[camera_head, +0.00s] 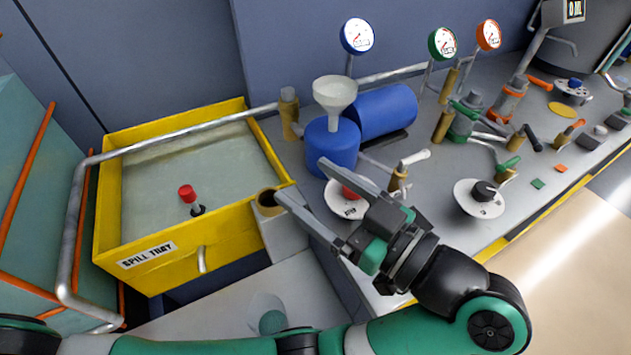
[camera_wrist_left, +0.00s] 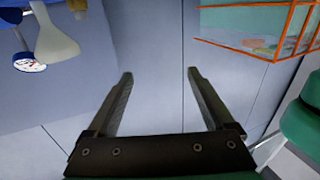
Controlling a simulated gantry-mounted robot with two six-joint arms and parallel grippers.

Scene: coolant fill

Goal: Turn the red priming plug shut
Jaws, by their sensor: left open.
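A red knob (camera_head: 350,192) sits on a round white dial plate (camera_head: 341,210) on the grey bench, in front of the blue pump body (camera_head: 331,148). One finger of my left gripper partly covers it in the head view. A second red knob (camera_head: 187,193) on a short stem stands in the yellow spill tray (camera_head: 110,225). I cannot read which is the priming plug. My left gripper (camera_head: 301,179) is open and empty, its fingers spread apart above the bench corner. It also shows open in the wrist view (camera_wrist_left: 160,73), with no red knob between its fingers. My right gripper is not in view.
A white funnel (camera_head: 334,92) stands on the blue pump body; it also shows in the wrist view (camera_wrist_left: 56,42). A brass-rimmed cup (camera_head: 268,203) lies near the left fingers. Gauges, valves and a black-knobbed dial (camera_head: 485,192) crowd the bench right. A pipe rail (camera_head: 75,225) borders the tray.

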